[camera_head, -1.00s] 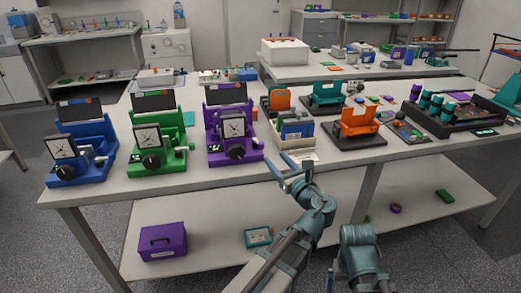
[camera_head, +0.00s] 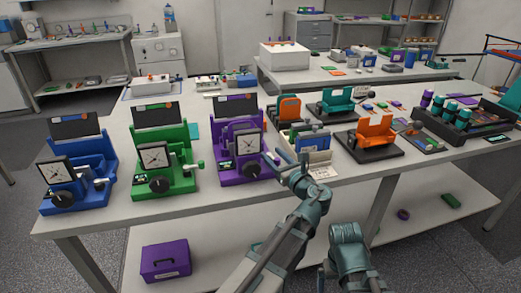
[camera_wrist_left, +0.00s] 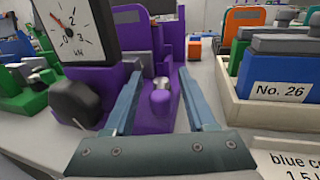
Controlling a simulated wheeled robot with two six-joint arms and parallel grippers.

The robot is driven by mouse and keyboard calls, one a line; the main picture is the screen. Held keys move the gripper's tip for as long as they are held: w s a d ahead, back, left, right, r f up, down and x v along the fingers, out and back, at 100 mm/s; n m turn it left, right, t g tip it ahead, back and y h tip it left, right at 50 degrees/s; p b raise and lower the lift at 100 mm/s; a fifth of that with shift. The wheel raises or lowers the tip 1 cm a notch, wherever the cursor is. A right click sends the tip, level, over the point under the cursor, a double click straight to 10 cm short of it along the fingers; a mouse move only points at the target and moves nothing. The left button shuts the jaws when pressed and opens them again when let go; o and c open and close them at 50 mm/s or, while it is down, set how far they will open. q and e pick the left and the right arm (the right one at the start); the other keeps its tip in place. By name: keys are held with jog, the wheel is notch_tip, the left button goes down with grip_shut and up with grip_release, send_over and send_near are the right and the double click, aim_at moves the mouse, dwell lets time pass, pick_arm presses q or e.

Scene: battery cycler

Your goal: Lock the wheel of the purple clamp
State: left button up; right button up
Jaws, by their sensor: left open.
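The purple clamp (camera_head: 226,172) stands at the right end of a row of three on the table. It has a dial (camera_head: 247,146) and a round black knob (camera_head: 252,170) at its front. In the left wrist view the knob (camera_wrist_left: 75,103) is left of my gripper, outside the fingers. My left gripper (camera_head: 277,157) is open at the clamp's right side. My right gripper is out of view.
A green clamp (camera_head: 175,180) and a blue clamp (camera_head: 90,196) stand to the left. Close right of my gripper is a cream bin (camera_head: 318,156) with a blue block labelled No. 26 (camera_wrist_left: 282,92). An orange fixture (camera_head: 377,130) stands farther right.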

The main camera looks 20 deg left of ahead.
pick_arm(q)
jog(key=shift+w+a, duration=0.35)
jog(key=shift+w, duration=0.05)
grip_shut()
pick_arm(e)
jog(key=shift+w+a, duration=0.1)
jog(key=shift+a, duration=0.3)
pick_arm(q)
jog(key=shift+s, duration=0.1)
jog(key=shift+s+a+m+t+h, duration=0.2)
jog(key=shift+s+m+t+h, duration=0.05)
jog(key=shift+m+t+h, duration=0.3)
jog(key=shift+w+m+t+h, duration=0.15)
jog(key=shift+m+t+h, duration=0.8)
jog(key=shift+h, duration=0.3)
jog(key=shift+d, duration=0.1)
grip_release()
